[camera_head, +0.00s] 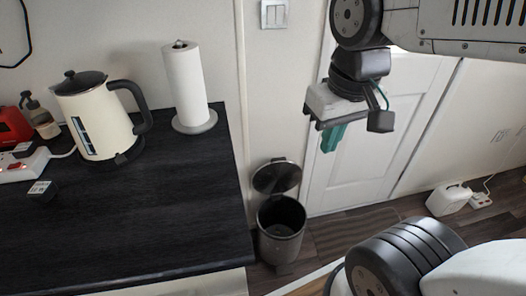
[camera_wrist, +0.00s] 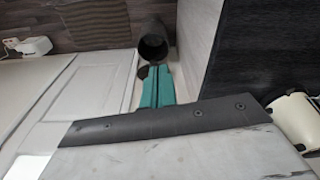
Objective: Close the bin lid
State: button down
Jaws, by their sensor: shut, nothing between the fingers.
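The bin (camera_head: 281,228) is a dark grey cylinder on the floor, between the counter's end and the white door. Its round lid (camera_head: 277,176) stands raised at the back, against the wall, and the bin's dark inside shows. In the wrist view the bin (camera_wrist: 153,42) is in the upper middle, beyond my fingers; its lid is hard to make out there. My gripper (camera_head: 331,139) has teal fingers, shut and empty. It is in the air above and to the right of the bin, apart from it. The fingers also show in the wrist view (camera_wrist: 157,88).
The black counter (camera_head: 130,215) borders the bin on the left, carrying a cream kettle (camera_head: 97,120), a paper towel roll (camera_head: 187,88) and a power strip (camera_head: 22,165). A white door (camera_head: 370,140) is behind my gripper. A white container (camera_head: 449,200) stands on the floor at right.

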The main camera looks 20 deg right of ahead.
jog(key=w+d+f, duration=0.1)
jog(key=w+f, duration=0.1)
jog(key=w, duration=0.6)
jog(key=w+d+f, duration=0.2)
jog(key=w, duration=0.6)
jog(key=m+t+h, duration=0.1)
jog(key=m+t, duration=0.2)
send_over(282, 160)
jog(key=s, duration=0.2)
notch_tip(282, 160, down, 33)
jog(key=x, duration=0.9)
jog(key=shift+s+a+f, duration=0.15)
jog(key=shift+s+f, duration=0.05)
jog(key=shift+f, duration=0.1)
jog(key=shift+s, duration=0.1)
